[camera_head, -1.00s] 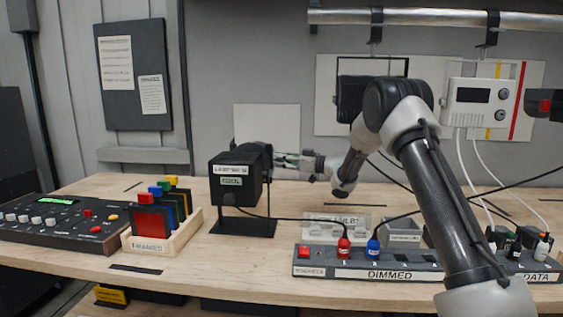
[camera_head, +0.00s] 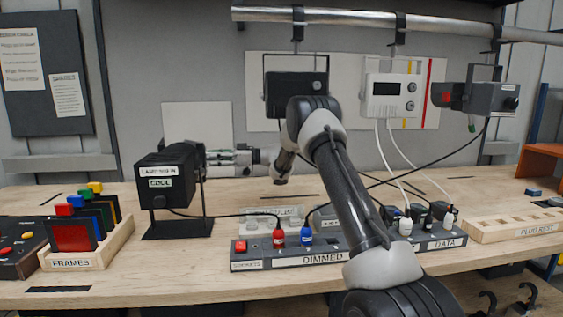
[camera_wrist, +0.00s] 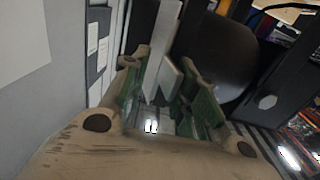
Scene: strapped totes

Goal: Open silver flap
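The silver flap (camera_wrist: 162,45) shows in the wrist view as pale, narrow plates seen nearly edge-on, beside the dark rounded end of a black lamp. A smaller pale plate (camera_wrist: 172,80) stands just right of it. My gripper (camera_wrist: 163,62) has its two green-padded fingers apart, one on each side of these plates; I cannot tell if either touches. In the head view the black lamp (camera_head: 166,178), labelled COOL, stands on its black stand, and my gripper (camera_head: 214,156) is at its right end. The flap is too small to make out there.
A wooden rack of coloured frames (camera_head: 100,250) stands left of the lamp. The DIMMED socket strip (camera_head: 300,256) with red and blue plugs lies in front right. Cables cross the bench right of the lamp.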

